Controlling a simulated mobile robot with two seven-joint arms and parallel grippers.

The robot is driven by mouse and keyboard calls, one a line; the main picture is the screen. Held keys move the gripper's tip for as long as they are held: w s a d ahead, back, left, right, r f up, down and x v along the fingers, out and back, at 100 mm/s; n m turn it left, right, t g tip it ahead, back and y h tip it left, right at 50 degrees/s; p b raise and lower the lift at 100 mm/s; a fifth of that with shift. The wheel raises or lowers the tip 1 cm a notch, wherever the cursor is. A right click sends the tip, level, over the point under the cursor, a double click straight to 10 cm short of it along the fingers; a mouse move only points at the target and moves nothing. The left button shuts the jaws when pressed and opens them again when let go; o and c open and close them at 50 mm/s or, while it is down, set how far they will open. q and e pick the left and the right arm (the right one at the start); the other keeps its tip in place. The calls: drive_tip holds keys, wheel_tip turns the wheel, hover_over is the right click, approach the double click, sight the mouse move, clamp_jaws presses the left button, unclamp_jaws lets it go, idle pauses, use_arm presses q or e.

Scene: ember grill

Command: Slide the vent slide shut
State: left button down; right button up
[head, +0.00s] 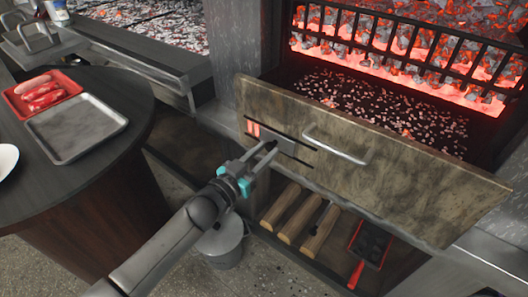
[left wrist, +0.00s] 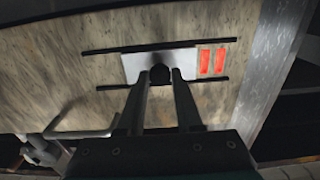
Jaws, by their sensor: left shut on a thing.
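The vent slide (head: 286,146) is a grey metal plate between two dark rails on the stone-look drawer front. It also shows in the left wrist view (left wrist: 138,64), with a dark round knob (left wrist: 160,74). Red glowing vent slots (head: 253,128) are uncovered just left of the plate in the head view; in the left wrist view the slots (left wrist: 212,61) are to its right. My left gripper (head: 268,149) reaches the plate, with its fingers shut on the knob, one on each side, as the left wrist view (left wrist: 163,80) shows. My right gripper is not in view.
A silver bar handle (head: 335,146) is on the same front, right of the slide. Glowing embers lie behind the front. Logs (head: 300,218) and a red-handled pan (head: 368,248) are below. A bucket (head: 222,244) is under my left arm. A round table (head: 110,160) with trays stands left.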

sight(260, 132)
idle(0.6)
use_arm(q)
drive_tip(key=shift+w+a, duration=0.2)
drive_tip(key=shift+a, duration=0.1)
drive_tip(key=w+a, duration=0.1)
drive_tip(key=a, duration=0.1)
drive_tip(key=w+a, duration=0.2)
drive_tip(key=shift+p, duration=0.3)
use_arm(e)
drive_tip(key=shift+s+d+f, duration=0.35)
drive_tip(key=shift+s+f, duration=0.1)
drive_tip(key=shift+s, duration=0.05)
use_arm(q)
drive_tip(key=c, duration=0.6)
unclamp_jaws()
drive_tip(key=shift+s, duration=0.1)
